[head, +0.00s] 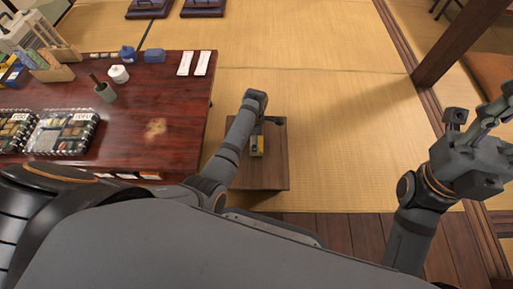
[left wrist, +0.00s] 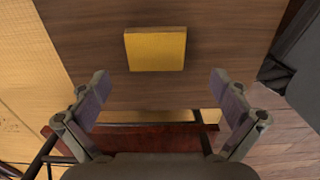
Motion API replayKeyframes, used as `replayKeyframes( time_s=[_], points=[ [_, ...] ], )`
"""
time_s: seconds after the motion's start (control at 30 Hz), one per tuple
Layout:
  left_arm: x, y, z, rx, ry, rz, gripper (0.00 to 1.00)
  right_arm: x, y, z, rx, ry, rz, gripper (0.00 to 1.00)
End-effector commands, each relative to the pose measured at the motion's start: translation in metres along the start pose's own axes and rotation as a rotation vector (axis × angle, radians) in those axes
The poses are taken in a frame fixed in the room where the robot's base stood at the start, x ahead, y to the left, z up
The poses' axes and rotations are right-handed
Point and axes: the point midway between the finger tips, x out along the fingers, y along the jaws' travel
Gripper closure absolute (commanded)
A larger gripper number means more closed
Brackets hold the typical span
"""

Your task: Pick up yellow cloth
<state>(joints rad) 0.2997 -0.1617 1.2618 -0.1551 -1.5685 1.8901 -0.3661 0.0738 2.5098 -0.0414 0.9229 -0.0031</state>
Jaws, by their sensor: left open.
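The yellow cloth (left wrist: 155,51) looks like a flat, folded square. It lies on the brown top of a small low table (left wrist: 100,18). In the head view the cloth (head: 260,149) shows just below my left wrist, partly covered by it. My left gripper (left wrist: 161,86) is open and empty, with its fingers spread wide apart. In the left wrist view the cloth is beyond the fingertips, between their lines, and no finger touches it. My right gripper (head: 488,118) is at the right edge of the head view, away from the cloth; its finger opening cannot be made out.
A long dark-red table (head: 180,110) stands left of the small table, with bento boxes (head: 63,132), a cup (head: 105,92), small pots and white napkins (head: 194,63). A wooden post (head: 455,45) stands at the upper right. The tatami (head: 345,130) right of the small table is clear.

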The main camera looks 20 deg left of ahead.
Motion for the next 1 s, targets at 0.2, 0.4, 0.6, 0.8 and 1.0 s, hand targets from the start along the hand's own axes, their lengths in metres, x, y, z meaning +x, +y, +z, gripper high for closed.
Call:
replayKeyframes(
  time_s=[0.2, 0.4, 0.6, 0.8, 1.0],
  points=[
    [0.011, 0.002, 0.001, 0.000, -0.001, 0.002, 0.00, -0.011, -0.002, 0.001, -0.004, 0.001, -0.001, 0.60],
    [0.045, 0.004, 0.005, 0.001, -0.001, 0.002, 0.00, -0.043, -0.008, 0.004, -0.021, -0.005, -0.012, 0.60],
    [0.051, 0.004, 0.005, 0.000, -0.002, 0.003, 0.00, -0.047, -0.009, 0.008, -0.026, -0.018, -0.015, 0.60],
    [0.051, 0.004, 0.005, 0.001, -0.002, 0.003, 0.14, -0.044, -0.008, 0.006, -0.026, -0.011, -0.013, 0.60],
    [0.051, 0.004, 0.005, 0.001, -0.002, 0.003, 0.41, -0.044, -0.008, 0.006, -0.026, -0.009, -0.012, 0.60]
  ],
)
